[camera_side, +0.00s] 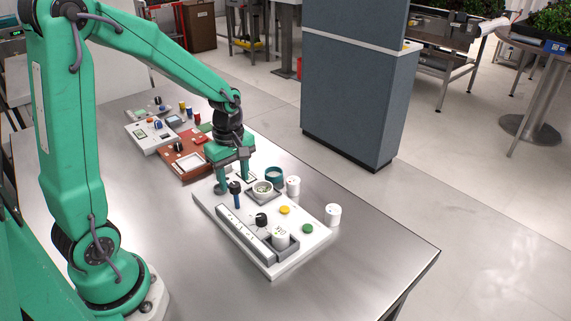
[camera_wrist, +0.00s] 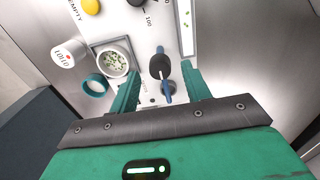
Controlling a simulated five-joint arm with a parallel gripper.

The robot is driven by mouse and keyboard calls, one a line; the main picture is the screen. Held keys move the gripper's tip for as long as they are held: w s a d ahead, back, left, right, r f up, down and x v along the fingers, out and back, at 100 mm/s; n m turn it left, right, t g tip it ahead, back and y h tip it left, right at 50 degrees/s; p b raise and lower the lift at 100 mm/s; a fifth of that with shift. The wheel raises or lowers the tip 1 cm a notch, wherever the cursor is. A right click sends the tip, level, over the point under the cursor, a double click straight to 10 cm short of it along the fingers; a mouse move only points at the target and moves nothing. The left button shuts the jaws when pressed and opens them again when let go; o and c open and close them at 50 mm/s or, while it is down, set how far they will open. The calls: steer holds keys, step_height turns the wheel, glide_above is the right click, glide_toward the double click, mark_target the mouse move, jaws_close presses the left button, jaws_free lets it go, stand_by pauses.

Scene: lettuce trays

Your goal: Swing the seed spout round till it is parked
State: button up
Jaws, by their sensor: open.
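The seed spout appears to be the part with a black round head and blue stem (camera_side: 237,200) near the back left of a white panel (camera_side: 215,205). The wrist view shows its black head (camera_wrist: 160,66) with a blue bar beneath. My gripper (camera_side: 233,178) is open, pointing down over the panel. In the wrist view its two green fingers (camera_wrist: 162,76) stand either side of the spout, with gaps on both sides. I see no hold on it. A white cup of pale seeds (camera_wrist: 113,64) sits in a square grey holder to the left. No parking mark can be made out.
A teal ring (camera_side: 273,173) and white pots (camera_side: 333,214) stand by the panel's right side. The panel bears a yellow button (camera_side: 285,210), green button (camera_side: 308,229), black dial (camera_side: 261,219) and long grey channel (camera_side: 240,233). Other devices (camera_side: 150,135) lie behind; the front-right tabletop is clear.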

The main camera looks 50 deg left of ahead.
steer(key=shift+r, duration=3.25)
step_height(320, 180, up, 4)
steer(key=shift+r, duration=0.25)
steer(key=s+d+r+m+t, duration=0.3)
steer(key=s+d+m+t, duration=0.2)
steer(key=m, duration=1.3)
steer(key=shift+s+d+r+t, duration=0.35)
steer(key=shift+s+d, duration=1.15)
steer(key=shift+s, duration=1.55)
